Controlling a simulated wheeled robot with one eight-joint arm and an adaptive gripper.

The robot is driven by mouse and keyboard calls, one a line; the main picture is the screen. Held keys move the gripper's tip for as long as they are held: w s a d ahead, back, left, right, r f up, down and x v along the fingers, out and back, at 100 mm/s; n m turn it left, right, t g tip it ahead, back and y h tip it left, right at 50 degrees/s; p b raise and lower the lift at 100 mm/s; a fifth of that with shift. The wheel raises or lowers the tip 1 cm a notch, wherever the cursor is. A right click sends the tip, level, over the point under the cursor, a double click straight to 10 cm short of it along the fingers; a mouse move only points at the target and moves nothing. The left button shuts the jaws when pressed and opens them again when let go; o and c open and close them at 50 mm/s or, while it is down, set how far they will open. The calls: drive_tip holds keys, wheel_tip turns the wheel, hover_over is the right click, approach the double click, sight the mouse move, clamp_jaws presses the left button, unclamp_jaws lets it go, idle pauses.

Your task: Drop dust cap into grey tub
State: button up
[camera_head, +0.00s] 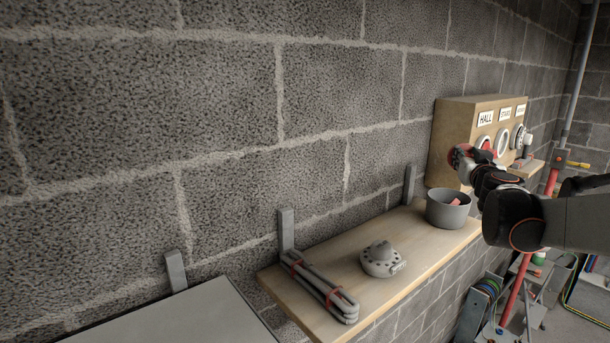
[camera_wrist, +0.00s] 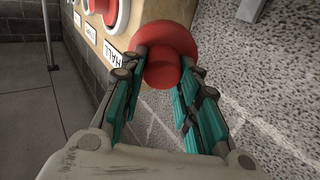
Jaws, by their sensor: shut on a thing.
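A red dust cap (camera_wrist: 165,50) with a round flange is between the fingertips of my gripper (camera_wrist: 165,72) in the wrist view. My gripper (camera_head: 467,166) is shut on it. In the head view the cap (camera_head: 459,155) is above the grey tub (camera_head: 447,212), in front of the left part of the wooden box. The cap is clear of the tub. The grey tub is open at the top and stands on the wooden shelf. A small red piece (camera_head: 455,202) shows inside it. The tub is not seen in the wrist view.
The wooden box (camera_head: 451,118) has labelled round ports, one marked HALL, with red in it. On the shelf (camera_head: 335,262) are a grey knobbed round device (camera_head: 381,260) and bundled grey conduit (camera_head: 322,287). A block wall stands behind. Reels and pipes are lower right.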

drive_tip(key=shift+f+b, duration=1.6)
drive_tip(key=shift+f, duration=1.3)
drive_tip(key=o, duration=1.1)
drive_tip(key=shift+s, duration=0.1)
drive_tip(key=shift+v, duration=3.75)
